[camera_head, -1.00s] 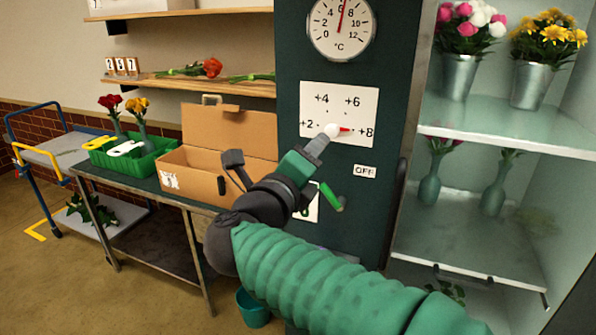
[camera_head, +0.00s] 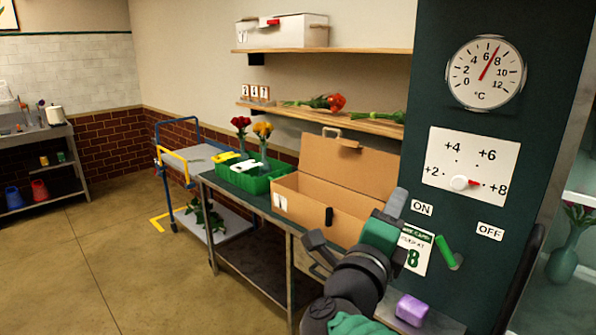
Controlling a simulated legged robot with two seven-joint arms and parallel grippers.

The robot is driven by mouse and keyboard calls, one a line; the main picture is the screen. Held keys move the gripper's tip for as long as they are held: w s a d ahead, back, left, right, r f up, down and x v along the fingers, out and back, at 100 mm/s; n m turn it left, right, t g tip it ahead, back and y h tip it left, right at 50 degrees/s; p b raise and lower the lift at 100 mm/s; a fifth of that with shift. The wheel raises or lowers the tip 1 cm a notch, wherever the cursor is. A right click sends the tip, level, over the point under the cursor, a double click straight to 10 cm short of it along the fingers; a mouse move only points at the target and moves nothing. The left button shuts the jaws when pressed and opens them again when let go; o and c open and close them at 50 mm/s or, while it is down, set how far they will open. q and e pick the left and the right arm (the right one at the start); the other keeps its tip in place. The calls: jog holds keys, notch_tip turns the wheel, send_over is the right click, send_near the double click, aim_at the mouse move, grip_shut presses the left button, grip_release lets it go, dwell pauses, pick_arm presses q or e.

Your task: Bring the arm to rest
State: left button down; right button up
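My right gripper (camera_head: 396,203) is raised in front of the teal cabinet panel, with its arm coming up from the bottom of the view. Its grey fingertip end is seen nearly edge-on, and the gap between the fingers does not show. Nothing is visible in it. It is apart from the white dial knob (camera_head: 459,183), whose red pointer faces +8. My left gripper is not in view.
A green lever (camera_head: 447,252) sticks out below the ON label (camera_head: 422,207). An open cardboard box (camera_head: 330,205) and green crate (camera_head: 255,182) stand on the worktable. A purple block (camera_head: 411,309) lies near my arm. A blue cart (camera_head: 190,160) stands left; the left floor is clear.

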jog(key=w+a+f+n+g+y, duration=0.1)
jog(key=w+a+f+n+y, duration=0.3)
jog(key=f+n, duration=0.6)
jog(key=s+a+f+n+g+y, duration=0.1)
jog(key=a+f+n+y, duration=0.1)
jog(key=f+n+y, duration=0.8)
jog(key=s+d+f+n+g+h, duration=0.2)
jog(key=s+d+f+n+g, duration=0.3)
jog(key=s+f, duration=0.65)
jog(key=s+f+n+g+h, duration=0.1)
jog(key=s+f+n+g, duration=0.2)
jog(key=s+f+g, duration=0.55)
notch_tip(320, 180, up, 9)
jog(key=s+t+p, duration=0.1)
jog(key=t+p, duration=0.1)
jog(key=p, duration=1)
jog(key=shift+t, duration=0.25)
